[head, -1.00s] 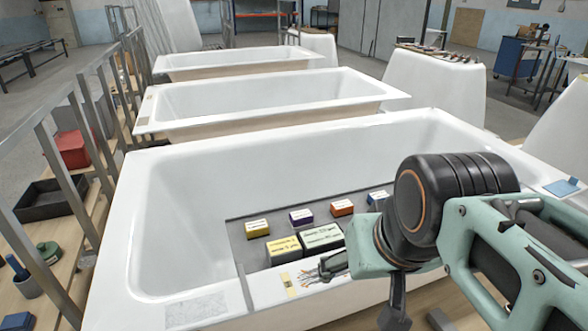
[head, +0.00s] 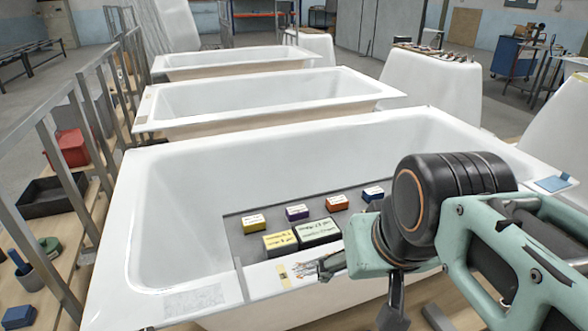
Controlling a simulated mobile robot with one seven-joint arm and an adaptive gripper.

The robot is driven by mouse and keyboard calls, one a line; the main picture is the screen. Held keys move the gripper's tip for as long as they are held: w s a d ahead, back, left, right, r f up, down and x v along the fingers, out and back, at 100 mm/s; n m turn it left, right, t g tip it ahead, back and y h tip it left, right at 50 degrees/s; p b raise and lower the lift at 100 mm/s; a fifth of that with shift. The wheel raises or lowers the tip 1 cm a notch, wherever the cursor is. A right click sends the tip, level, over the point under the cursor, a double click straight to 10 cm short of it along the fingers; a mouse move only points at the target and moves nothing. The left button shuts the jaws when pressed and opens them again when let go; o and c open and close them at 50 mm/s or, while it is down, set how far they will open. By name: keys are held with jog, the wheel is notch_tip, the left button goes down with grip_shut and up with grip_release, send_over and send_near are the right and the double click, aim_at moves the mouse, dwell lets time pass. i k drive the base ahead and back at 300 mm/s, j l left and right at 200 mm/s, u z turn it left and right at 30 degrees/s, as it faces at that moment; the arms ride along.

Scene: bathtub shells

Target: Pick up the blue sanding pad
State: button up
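A small blue block with a pale label (head: 373,194), which looks like the blue sanding pad, lies at the right end of a row of similar blocks. The row is on a dark grey tray or board (head: 236,240) within the near white bathtub (head: 190,200). My arm's large black joint and green links stand right of and in front of the block; the block itself is visible.
Yellow (head: 253,223), purple (head: 297,212) and orange (head: 337,202) blocks share the row. Larger yellow (head: 281,243) and dark (head: 318,232) boxes lie before it. Another blue block (head: 20,316) is at lower left; a flat blue piece (head: 555,183) is at right.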

aim_at(373, 193)
jog(key=z, duration=0.55)
jog(key=i+l+u, duration=0.1)
jog(key=l, duration=0.25)
jog(key=i+l, duration=0.2)
jog(key=l, duration=0.2)
jog(key=i+l+u, duration=0.15)
jog(key=l, duration=0.2)
jog(key=k+j+u, duration=0.2)
jog(key=k+j, duration=0.3)
jog(key=k, duration=0.15)
jog(key=i+l+z, duration=0.15)
jog(key=i+l, duration=0.5)
jog(key=i, duration=0.1)
